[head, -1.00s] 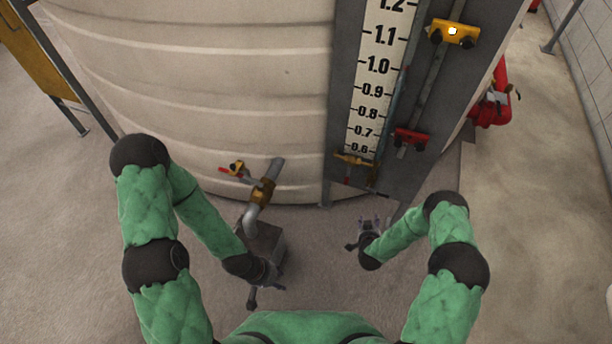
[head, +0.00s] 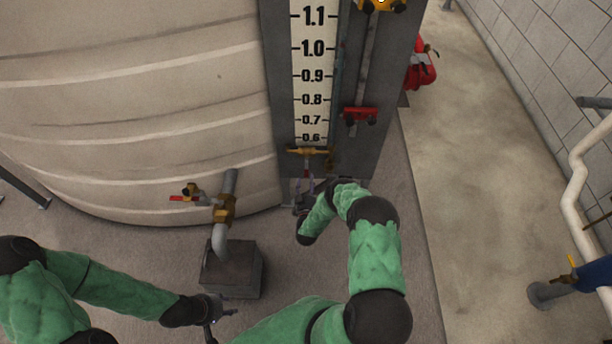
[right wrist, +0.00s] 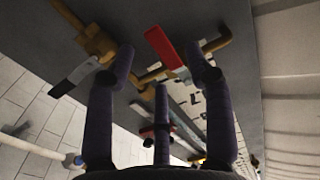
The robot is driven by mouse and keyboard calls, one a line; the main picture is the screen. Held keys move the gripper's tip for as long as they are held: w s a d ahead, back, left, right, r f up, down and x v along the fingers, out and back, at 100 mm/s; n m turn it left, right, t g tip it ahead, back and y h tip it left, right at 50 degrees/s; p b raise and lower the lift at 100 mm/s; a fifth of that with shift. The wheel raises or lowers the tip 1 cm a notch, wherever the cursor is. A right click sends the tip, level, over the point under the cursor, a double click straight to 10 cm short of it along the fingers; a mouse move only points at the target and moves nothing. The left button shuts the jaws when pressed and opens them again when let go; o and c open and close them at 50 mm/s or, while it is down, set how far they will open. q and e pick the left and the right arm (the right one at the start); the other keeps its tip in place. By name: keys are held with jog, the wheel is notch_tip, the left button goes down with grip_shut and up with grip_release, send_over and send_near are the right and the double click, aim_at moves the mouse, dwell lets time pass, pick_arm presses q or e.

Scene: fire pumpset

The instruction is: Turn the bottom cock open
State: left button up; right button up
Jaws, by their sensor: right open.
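The bottom cock (head: 308,152) is a brass fitting at the foot of the level gauge, just below the 0.6 mark. In the right wrist view its red lever (right wrist: 165,47) shows beyond and between my fingers, with brass pipework around it. My right gripper (head: 304,190) is just below the cock in the head view. In the right wrist view the right gripper (right wrist: 162,65) has its fingers spread and empty; contact with the lever cannot be told. My left gripper (head: 214,312) hangs low beside a grey block, small and partly dark.
The gauge board (head: 350,155) stands against the large pale tank (head: 120,110). A brass valve with a red lever (head: 183,198) sits on a pipe above the grey block (head: 232,270). A red clamp (head: 360,115) is higher on the board. Open floor lies to the right.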

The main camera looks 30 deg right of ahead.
aim_at(306, 169)
jog(key=shift+b+x, duration=0.75)
jog(key=shift+x, duration=1.75)
grip_shut()
